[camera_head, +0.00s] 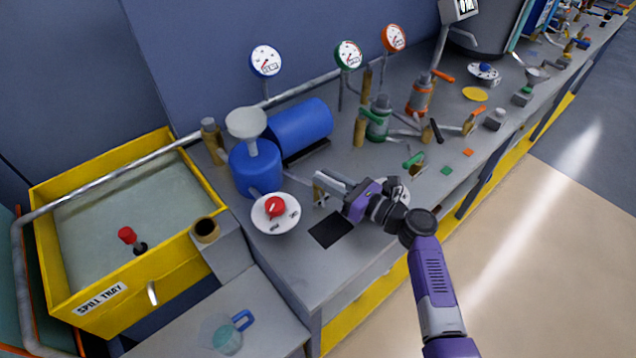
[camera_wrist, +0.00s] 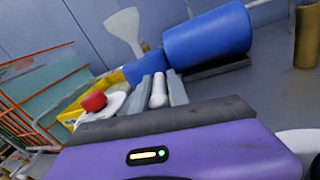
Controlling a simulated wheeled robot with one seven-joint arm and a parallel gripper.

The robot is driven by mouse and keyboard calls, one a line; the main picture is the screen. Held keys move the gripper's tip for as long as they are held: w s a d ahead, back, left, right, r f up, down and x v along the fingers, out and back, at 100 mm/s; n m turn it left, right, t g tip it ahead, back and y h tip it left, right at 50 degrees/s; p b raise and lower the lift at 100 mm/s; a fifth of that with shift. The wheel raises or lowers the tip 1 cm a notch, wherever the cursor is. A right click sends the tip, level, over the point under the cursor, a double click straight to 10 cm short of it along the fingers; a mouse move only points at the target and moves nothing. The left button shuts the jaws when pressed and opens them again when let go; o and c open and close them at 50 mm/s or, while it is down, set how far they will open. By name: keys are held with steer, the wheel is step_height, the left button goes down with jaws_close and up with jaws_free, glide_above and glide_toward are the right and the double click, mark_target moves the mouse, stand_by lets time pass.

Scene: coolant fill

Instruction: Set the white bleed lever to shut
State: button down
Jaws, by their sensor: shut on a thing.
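My gripper (camera_head: 328,186) is low over the grey bench, right of the red knob on its round white dial. In the wrist view the two grey fingers (camera_wrist: 160,92) are closed around the white bleed lever (camera_wrist: 158,93), which stands between them. In the head view the lever is mostly hidden by the fingers, so I cannot tell its exact angle or any marking for its shut position.
A red knob (camera_head: 275,207), a blue vessel with a white funnel (camera_head: 247,124) and a lying blue cylinder (camera_head: 300,127) are close by. The yellow spill tray (camera_head: 100,296) is at the left. Green and orange valves stand farther right.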

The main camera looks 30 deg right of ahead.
steer(key=shift+a+n+y, duration=0.2)
steer(key=shift+n+y, duration=0.1)
steer(key=shift+y, duration=0.1)
steer(key=c, duration=1.3)
jaws_free()
steer(key=shift+c, duration=0.2)
steer(key=shift+d, duration=0.1)
steer(key=shift+s+d, duration=0.1)
steer(key=v, duration=0.7)
steer(key=shift+s+d+r+b, duration=0.15)
steer(key=shift+s+b, duration=0.1)
steer(key=shift+b, duration=0.1)
